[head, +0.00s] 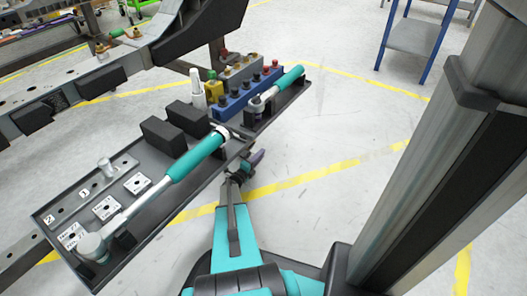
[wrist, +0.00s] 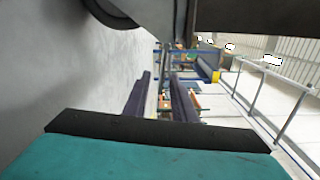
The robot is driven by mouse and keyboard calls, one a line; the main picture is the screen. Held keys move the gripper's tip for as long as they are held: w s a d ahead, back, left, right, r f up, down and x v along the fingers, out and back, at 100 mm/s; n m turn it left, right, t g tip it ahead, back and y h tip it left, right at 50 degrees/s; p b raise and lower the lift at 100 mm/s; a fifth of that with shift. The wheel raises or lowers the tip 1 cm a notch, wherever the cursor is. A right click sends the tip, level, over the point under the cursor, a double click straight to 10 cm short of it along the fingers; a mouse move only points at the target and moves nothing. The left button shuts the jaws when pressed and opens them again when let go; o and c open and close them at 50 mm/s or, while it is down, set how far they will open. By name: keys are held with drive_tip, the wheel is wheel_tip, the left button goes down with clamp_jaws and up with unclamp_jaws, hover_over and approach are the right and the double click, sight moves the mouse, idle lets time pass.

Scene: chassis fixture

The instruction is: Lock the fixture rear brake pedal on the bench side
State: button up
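I cannot make out a rear brake pedal in either view. The chassis fixture shows in the head view as a grey rail (head: 60,92) with dark blocks at the upper left. A dark tool tray (head: 152,232) lies in front of it. My gripper (head: 257,157) is beside the tray's right edge, near the middle of the head view. It looks small there, and whether it touches the tray is unclear. In the wrist view two dark fingers (wrist: 160,100) stand apart with a gap between them, and nothing is seen held.
A teal-handled wrench (head: 195,157) lies along the tray. A second teal-handled tool (head: 288,78) lies by a blue block (head: 236,106) with knobs. A blue-legged cart (head: 414,38) stands at the upper right. Floor with yellow lines (head: 290,185) is clear right of the tray.

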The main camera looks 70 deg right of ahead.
drive_tip(key=shift+p+v, duration=0.3)
drive_tip(key=shift+v, duration=0.75)
drive_tip(key=shift+a, duration=0.1)
drive_tip(key=shift+s, duration=0.1)
